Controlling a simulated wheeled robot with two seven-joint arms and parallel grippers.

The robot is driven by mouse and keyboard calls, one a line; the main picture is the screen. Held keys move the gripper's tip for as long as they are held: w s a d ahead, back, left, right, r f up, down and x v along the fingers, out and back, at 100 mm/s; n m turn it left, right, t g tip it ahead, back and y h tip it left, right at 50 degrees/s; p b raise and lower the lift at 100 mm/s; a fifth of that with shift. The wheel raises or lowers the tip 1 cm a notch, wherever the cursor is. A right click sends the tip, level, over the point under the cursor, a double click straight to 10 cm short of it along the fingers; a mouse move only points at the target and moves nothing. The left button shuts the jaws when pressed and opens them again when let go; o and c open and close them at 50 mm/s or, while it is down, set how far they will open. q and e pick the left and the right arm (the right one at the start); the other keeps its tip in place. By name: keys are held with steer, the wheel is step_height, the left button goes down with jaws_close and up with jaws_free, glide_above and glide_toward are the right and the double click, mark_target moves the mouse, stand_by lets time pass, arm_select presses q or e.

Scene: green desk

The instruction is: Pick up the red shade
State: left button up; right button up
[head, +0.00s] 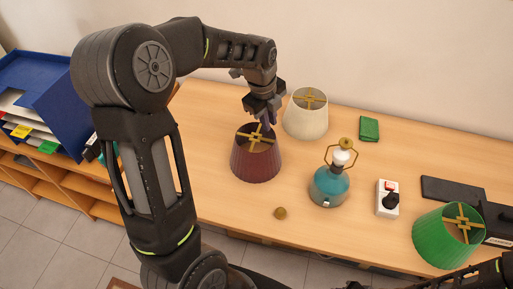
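The red shade (255,165) is dark red with a brass-coloured spoked frame in its open top. It stands upright on the wooden desk, left of the middle in the head view. My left gripper (266,126) points down at the shade's back right rim, with its fingertips overlapping the rim in the picture. I cannot tell whether the fingers touch or grip the rim, or how far apart they are. My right arm (487,277) shows only in part at the bottom right edge, and its gripper cannot be made out clearly.
A cream shade (306,119) stands close behind my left gripper. Right of the red shade are a teal lamp base (329,187), a white switch box (388,199) and a green shade (436,239). A small brass knob (280,213) lies in front. A green box (369,129) lies behind.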

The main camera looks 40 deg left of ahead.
mark_target(272, 134)
arm_select(q)
steer(key=shift+w+f, duration=0.25)
steer(key=shift+f, duration=1.05)
steer(key=f, duration=0.1)
steer(key=f+p, duration=0.1)
steer(key=f, duration=0.1)
steer(key=w+f, duration=0.1)
steer(key=f, duration=0.1)
steer(key=shift+d, duration=0.2)
steer(key=shift+c, duration=0.2)
jaws_close()
steer(key=shift+r, duration=0.1)
stand_by(0.8)
